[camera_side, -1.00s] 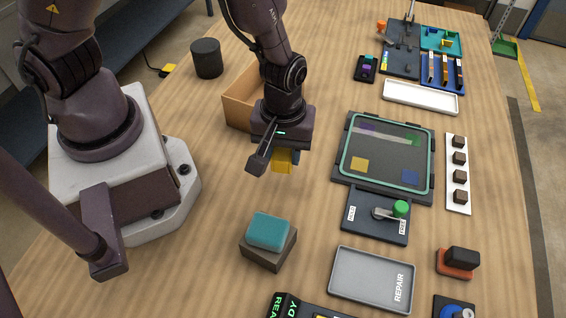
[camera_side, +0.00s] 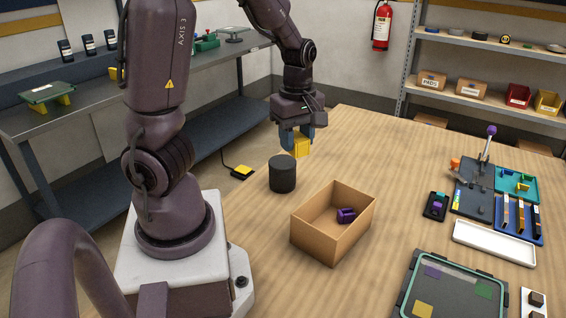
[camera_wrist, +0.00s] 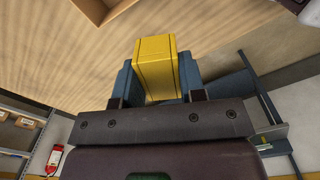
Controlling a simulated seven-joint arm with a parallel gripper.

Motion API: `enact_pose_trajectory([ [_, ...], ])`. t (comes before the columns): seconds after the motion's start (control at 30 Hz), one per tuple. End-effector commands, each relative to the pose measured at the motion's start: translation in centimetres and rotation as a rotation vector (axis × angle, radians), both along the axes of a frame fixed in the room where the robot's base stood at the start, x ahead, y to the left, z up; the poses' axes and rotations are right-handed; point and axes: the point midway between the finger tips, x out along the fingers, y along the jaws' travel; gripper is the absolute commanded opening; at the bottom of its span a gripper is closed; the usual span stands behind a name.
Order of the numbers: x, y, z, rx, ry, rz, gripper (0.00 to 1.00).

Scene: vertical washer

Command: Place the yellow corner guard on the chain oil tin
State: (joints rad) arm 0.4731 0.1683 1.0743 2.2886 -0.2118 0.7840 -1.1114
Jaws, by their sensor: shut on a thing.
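The yellow corner guard (camera_side: 300,147) is held between the blue-grey fingers of my gripper (camera_side: 298,140), above the table. In the wrist view the yellow corner guard (camera_wrist: 157,66) fills the space between the two fingers of my gripper (camera_wrist: 158,80). A dark, upright cylinder (camera_side: 282,175), which looks like the chain oil tin, stands on the table below and a little left of the held guard in the side view. The guard is apart from it. The tin is not clearly seen in the wrist view.
An open cardboard box (camera_side: 322,240) with a purple part (camera_side: 346,215) inside stands right of the tin. A yellow-topped pedal (camera_side: 242,172) with a cable lies left of it. A white tray (camera_side: 494,243) and tool boards are at the right. The table between box and tray is clear.

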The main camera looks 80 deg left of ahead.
Motion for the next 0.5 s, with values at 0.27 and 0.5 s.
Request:
enact_pose_trajectory([
  [0.27, -7.2, 4.9, 0.8, -0.006, -0.002, 0.385, 0.15],
  [0.5, -8.1, 5.0, 0.6, 0.000, 0.004, 0.489, 0.15],
])
